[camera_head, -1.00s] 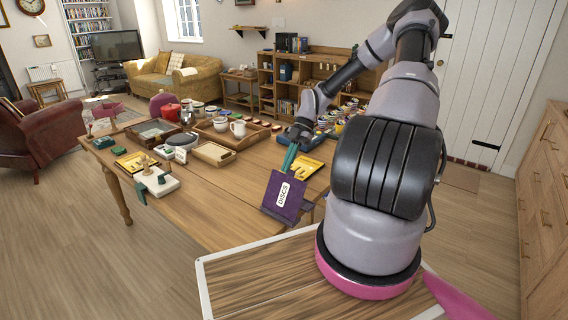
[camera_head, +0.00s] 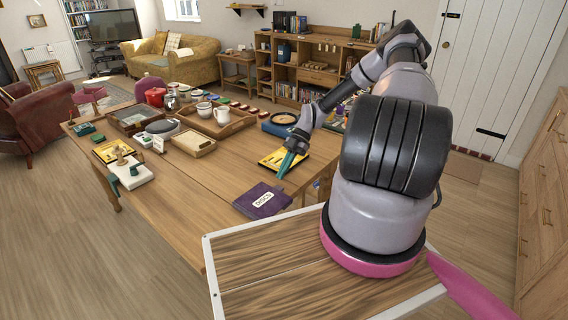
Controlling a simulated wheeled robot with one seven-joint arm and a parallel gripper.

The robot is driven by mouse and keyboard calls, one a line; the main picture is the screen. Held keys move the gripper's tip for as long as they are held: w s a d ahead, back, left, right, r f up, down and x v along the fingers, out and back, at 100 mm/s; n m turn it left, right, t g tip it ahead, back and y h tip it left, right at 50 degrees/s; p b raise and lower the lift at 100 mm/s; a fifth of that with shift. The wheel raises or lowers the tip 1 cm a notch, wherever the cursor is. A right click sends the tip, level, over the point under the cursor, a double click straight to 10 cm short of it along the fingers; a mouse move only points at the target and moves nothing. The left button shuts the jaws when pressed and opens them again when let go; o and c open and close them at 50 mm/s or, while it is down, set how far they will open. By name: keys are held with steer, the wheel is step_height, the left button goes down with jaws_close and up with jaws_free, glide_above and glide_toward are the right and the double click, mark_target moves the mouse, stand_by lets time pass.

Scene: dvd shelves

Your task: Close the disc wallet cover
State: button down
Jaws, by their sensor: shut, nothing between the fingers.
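The disc wallet (camera_head: 250,210) is purple with a white "DISCS" label. It lies near the front right corner of the wooden table, with its cover down and looking flat. My gripper (camera_head: 284,172) has teal fingers that point down, just above and behind the wallet's back right edge. The gripper is shut and empty.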

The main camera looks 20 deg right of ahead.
steer(key=shift+w+d+f, duration=0.1)
steer(key=shift+d+f, duration=0.15)
steer(key=shift+f, duration=0.65)
steer(key=shift+w+d+f, duration=0.1)
steer(key=shift+d+f, duration=0.1)
steer(key=shift+f, duration=0.7)
steer(key=shift+w, duration=0.1)
steer(key=v, duration=1.1)
step_height(320, 180, up, 31)
steer(key=m+t+h, duration=0.4)
steer(key=m+h, duration=0.3)
steer(key=m, duration=0.7)
glide_above(279, 187)
steer(key=s+d, duration=0.1)
steer(key=d, duration=0.2)
steer(key=s+a+r+m+t, duration=0.2)
steer(key=s+r+m+t, duration=0.2)
steer(key=s+r+m, duration=0.3)
steer(key=s+a+r+m+t, duration=0.3)
steer(key=s+r+m, duration=0.4)
steer(key=s, duration=0.5)
steer(key=shift+s+a+r+t+y, duration=0.3)
steer(key=shift+s+r+t, duration=0.15)
steer(key=shift+r, duration=0.25)
